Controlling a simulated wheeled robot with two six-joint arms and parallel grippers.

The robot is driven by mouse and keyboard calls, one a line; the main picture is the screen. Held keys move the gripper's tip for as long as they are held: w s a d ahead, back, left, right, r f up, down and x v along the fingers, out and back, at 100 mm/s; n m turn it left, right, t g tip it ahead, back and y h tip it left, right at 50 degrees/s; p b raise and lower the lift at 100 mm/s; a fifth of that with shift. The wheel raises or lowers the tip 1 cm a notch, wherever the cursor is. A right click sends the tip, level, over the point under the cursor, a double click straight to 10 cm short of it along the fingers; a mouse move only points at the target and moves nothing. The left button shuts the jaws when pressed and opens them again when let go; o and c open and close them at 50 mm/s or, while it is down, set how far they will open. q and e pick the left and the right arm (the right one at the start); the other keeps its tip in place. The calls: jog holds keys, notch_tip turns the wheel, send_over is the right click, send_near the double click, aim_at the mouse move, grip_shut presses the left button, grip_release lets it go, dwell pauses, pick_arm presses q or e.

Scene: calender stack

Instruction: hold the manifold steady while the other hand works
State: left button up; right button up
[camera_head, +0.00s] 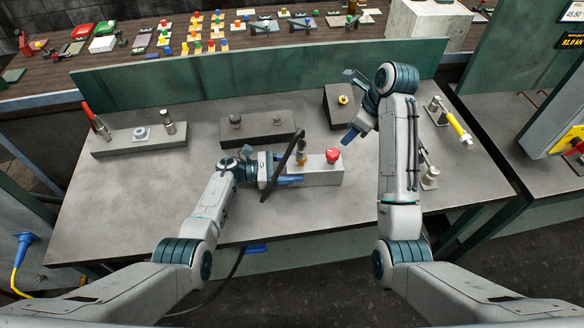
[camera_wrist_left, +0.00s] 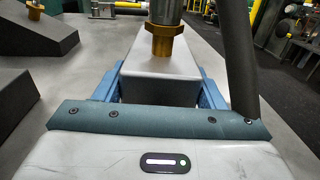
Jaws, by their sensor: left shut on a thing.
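The manifold (camera_head: 318,172), a light grey block with a brass fitting (camera_head: 301,155) and a red knob (camera_head: 333,155) on top, sits near the table's middle front. My left gripper (camera_head: 290,170) is shut on its left end. In the left wrist view the blue fingers lie along both sides of the manifold (camera_wrist_left: 160,88), and the brass fitting (camera_wrist_left: 163,42) stands upright on it. The red knob does not show there. My right gripper (camera_head: 349,107) is raised to the right of and behind the manifold, empty, its blue fingers spread wide.
A dark bar (camera_head: 280,168) slants close by my left gripper. Grey blocks with fittings (camera_head: 258,128) stand behind on the table (camera_head: 120,195), and a long block (camera_head: 140,142) stands at left. Clamps, one yellow-handled (camera_head: 455,124), stand at right. A green panel (camera_head: 210,75) closes the back.

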jog(key=o, duration=0.3)
jog(key=shift+o, duration=0.8)
jog(key=shift+a+f, duration=0.15)
jog(key=shift+f, duration=0.1)
jog(key=a+f+t+y, duration=0.1)
jog(key=a, duration=0.1)
jog(key=a+f+n+t+y, duration=0.1)
jog(key=a+f+y, duration=0.1)
jog(key=s+a+f+n+y, duration=0.1)
jog(key=a+f, duration=0.1)
jog(key=shift+s+t+y, duration=0.1)
jog(key=shift+t+y, duration=0.2)
jog(key=shift+t, duration=0.1)
jog(key=t+y, duration=0.1)
jog(key=s+a+f+t+y, duration=0.1)
jog(key=s+a+t+y, duration=0.1)
jog(key=shift+a+f+m+t, duration=0.15)
jog(key=shift+a+m+t, duration=0.15)
jog(key=shift+m, duration=0.1)
jog(key=m+t+h, duration=0.6)
jog(key=m+t, duration=0.3)
jog(key=m, duration=0.1)
send_near(335, 160)
jog(key=x, duration=1.2)
jog(key=c, duration=1)
